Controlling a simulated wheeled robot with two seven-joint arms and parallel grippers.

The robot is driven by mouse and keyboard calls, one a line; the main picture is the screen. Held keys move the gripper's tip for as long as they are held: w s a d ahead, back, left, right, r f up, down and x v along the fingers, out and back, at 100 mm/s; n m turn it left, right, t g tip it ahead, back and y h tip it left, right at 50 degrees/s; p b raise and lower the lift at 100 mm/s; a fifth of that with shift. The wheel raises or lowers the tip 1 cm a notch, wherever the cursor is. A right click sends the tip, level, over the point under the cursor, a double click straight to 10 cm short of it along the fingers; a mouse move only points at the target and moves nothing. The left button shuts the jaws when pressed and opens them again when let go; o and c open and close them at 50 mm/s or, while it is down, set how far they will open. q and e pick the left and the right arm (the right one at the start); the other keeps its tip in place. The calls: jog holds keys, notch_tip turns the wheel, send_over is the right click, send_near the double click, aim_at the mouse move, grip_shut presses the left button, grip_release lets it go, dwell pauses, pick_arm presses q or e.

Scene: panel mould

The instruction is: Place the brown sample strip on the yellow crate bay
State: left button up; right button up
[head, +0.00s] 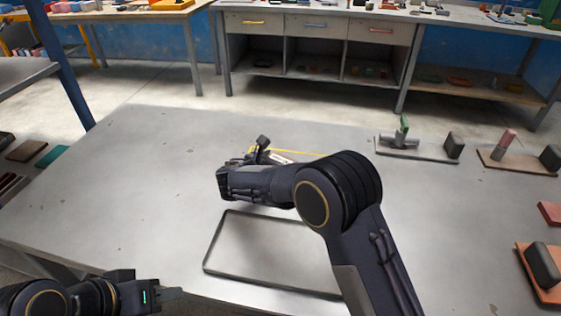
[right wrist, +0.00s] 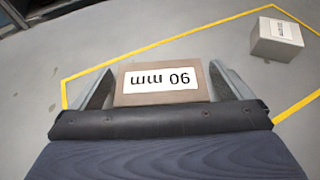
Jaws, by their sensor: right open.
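The brown sample strip (right wrist: 210,80) bears a white label that reads "90 mm" upside down in the right wrist view. It lies between the two spread fingers of my right gripper (right wrist: 160,88), and I cannot tell whether it touches the table. My right gripper (head: 258,154) hides most of this spot in the head view. A yellow outline (right wrist: 150,45) on the grey table runs around the strip; it also shows in the head view (head: 300,152). My left gripper (head: 165,294) is low at the left near the table's front edge, its jaws unclear.
A pale labelled block (right wrist: 276,42) stands inside the yellow outline. Fixtures (head: 420,150) stand at the right, with coloured pieces at both table sides. The left middle of the table is clear.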

jog(key=v, duration=1.2)
jog(key=shift+r+p, duration=0.1)
jog(key=shift+p, duration=0.2)
